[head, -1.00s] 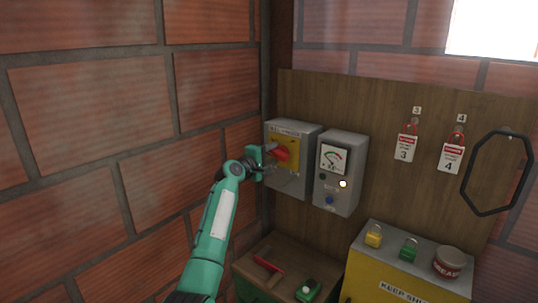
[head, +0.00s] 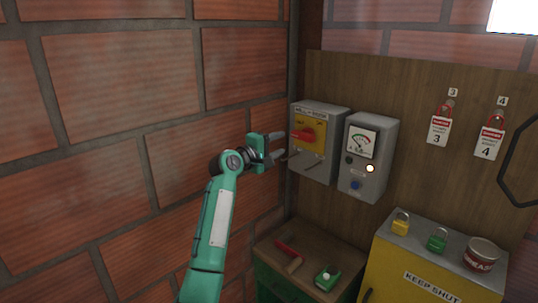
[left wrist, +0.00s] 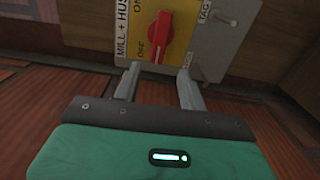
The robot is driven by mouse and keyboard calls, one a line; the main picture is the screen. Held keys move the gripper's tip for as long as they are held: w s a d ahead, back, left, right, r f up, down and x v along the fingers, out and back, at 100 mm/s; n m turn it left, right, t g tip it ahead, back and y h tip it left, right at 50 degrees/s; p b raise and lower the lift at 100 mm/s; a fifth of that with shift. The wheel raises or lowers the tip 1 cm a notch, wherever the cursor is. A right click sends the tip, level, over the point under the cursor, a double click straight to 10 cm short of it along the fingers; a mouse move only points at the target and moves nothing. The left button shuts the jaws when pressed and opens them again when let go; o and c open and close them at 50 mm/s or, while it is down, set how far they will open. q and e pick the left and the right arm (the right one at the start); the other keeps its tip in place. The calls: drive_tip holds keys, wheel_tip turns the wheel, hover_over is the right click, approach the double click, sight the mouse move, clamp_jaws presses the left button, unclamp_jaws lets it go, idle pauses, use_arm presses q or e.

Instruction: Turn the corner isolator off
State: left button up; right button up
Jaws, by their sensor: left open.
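The corner isolator (head: 340,115) is a grey box with a yellow plate on the wooden board by the brick corner. Its red handle (head: 307,134) lies level across the plate in the head view. In the left wrist view the red handle (left wrist: 155,37) is close ahead, beside the ON and OFF lettering. My left gripper (head: 284,148) is open and empty, just left of the box in the head view. In the left wrist view its two fingertips (left wrist: 158,70) are parted just below the handle, with no visible contact. My right gripper is not in view.
A grey meter box (head: 372,185) with a lit lamp stands right of the isolator. Tags 3 (head: 438,130) and 4 (head: 489,142) hang on the board. Below are a green box (head: 262,278) with a red-handled tool and a yellow cabinet (head: 390,260) with padlocks. Brick walls close the corner.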

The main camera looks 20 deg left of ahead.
use_arm(q)
drive_tip(key=b+v, duration=0.1)
drive_tip(key=v, duration=0.2)
drive_tip(key=shift+s, duration=0.35)
